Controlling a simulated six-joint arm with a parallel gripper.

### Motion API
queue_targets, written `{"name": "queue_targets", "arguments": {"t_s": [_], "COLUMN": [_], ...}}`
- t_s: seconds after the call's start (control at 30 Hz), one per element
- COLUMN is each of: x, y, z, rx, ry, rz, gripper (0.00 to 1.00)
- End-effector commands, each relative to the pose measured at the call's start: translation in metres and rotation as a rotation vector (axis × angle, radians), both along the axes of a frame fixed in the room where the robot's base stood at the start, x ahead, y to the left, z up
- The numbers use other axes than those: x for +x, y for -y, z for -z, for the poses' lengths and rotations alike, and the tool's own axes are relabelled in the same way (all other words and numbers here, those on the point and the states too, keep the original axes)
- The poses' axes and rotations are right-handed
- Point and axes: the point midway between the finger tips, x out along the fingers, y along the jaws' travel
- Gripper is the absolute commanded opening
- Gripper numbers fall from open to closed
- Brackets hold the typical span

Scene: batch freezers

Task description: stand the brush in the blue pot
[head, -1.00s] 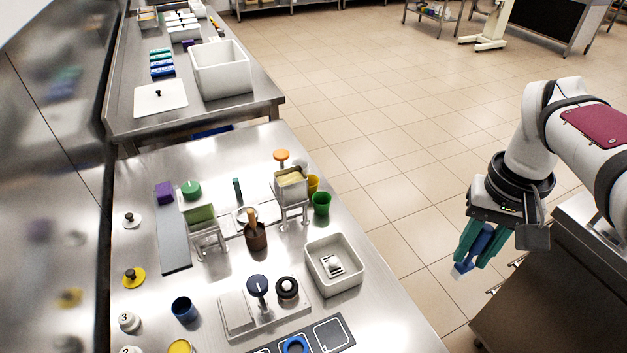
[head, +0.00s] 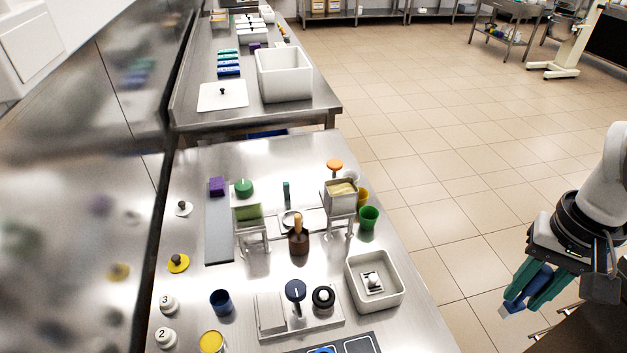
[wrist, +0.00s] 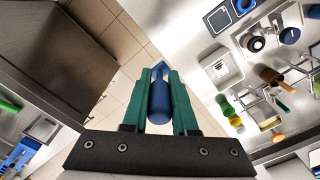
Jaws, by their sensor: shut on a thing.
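In the wrist view the blue brush (wrist: 160,100) lies between the two teal fingers (wrist: 160,92). The blue pot (head: 221,302), a dark blue cup, stands upright on the steel table at the lower left of the head view, well apart from my gripper. The pot's inside is mostly dark.
Between gripper and pot stand a grey open bin (head: 375,297), a plate with a blue-topped knob (head: 295,290), and a black-and-white round piece (head: 323,297). A yellow-topped pot (head: 211,342) and numbered white knobs (head: 168,303) are near the blue pot. A brown jar (head: 299,243) stands behind.

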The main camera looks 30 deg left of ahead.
Motion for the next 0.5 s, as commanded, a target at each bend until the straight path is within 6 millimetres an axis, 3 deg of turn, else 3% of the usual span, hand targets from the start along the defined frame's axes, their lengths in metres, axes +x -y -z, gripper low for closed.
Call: {"name": "queue_targets", "arguments": {"t_s": [0.5], "x": [0.0034], "y": [-0.0073], "z": [0.0016], "rx": [-0.001], "ry": [0.001], "rz": [-0.004], "gripper": [0.00]}}
